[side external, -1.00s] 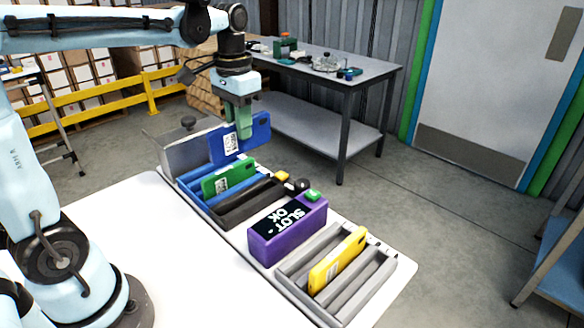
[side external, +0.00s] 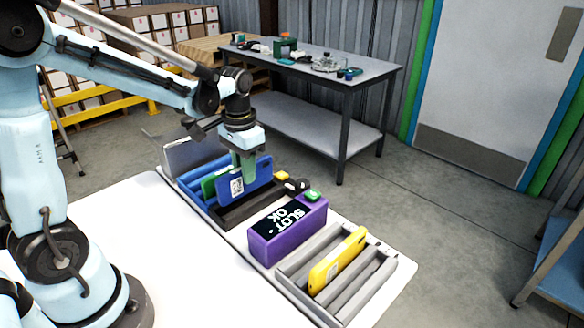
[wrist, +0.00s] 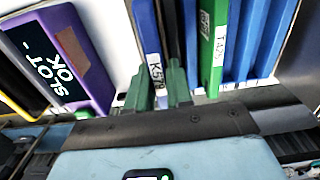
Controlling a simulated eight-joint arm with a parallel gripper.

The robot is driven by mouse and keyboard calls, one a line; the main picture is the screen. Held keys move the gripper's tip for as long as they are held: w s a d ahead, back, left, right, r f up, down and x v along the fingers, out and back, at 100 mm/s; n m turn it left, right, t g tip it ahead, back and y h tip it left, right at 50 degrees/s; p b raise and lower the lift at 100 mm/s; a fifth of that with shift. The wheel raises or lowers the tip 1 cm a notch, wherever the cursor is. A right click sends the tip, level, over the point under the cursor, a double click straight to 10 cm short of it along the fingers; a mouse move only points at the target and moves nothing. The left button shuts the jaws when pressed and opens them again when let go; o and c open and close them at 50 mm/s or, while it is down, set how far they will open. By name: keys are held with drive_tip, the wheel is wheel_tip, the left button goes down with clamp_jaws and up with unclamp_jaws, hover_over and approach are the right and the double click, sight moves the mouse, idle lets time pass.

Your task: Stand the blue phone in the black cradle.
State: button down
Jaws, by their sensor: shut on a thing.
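The blue phone (side external: 260,174) stands on its long edge, a white code label facing the side camera. My gripper (side external: 247,172) is shut on its upper part with green fingers. In the wrist view the phone (wrist: 146,35) shows between the fingers (wrist: 160,88). The black cradle (side external: 238,214) lies right below the phone, whose lower edge is at the cradle's back slot. I cannot tell whether it rests on the slot floor. The phone hides part of the cradle.
A green phone (side external: 208,186) stands in the blue cradle (side external: 190,175) just behind. A purple box (side external: 288,230) reading "SLOT-OK" is in front, then a grey cradle (side external: 345,300) with a yellow phone (side external: 338,258). The white table (side external: 150,230) is clear at left.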

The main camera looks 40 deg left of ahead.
drive_tip(key=shift+f, duration=1.6)
drive_tip(key=shift+f, duration=0.35)
drive_tip(key=c, duration=0.9)
unclamp_jaws()
drive_tip(key=shift+c, duration=0.2)
wheel_tip(320, 180, up, 12)
drive_tip(key=shift+r, duration=0.1)
wheel_tip(320, 180, up, 7)
hover_over(247, 192)
drive_tip(key=shift+w+a, duration=0.2)
drive_tip(key=shift+a, duration=0.15)
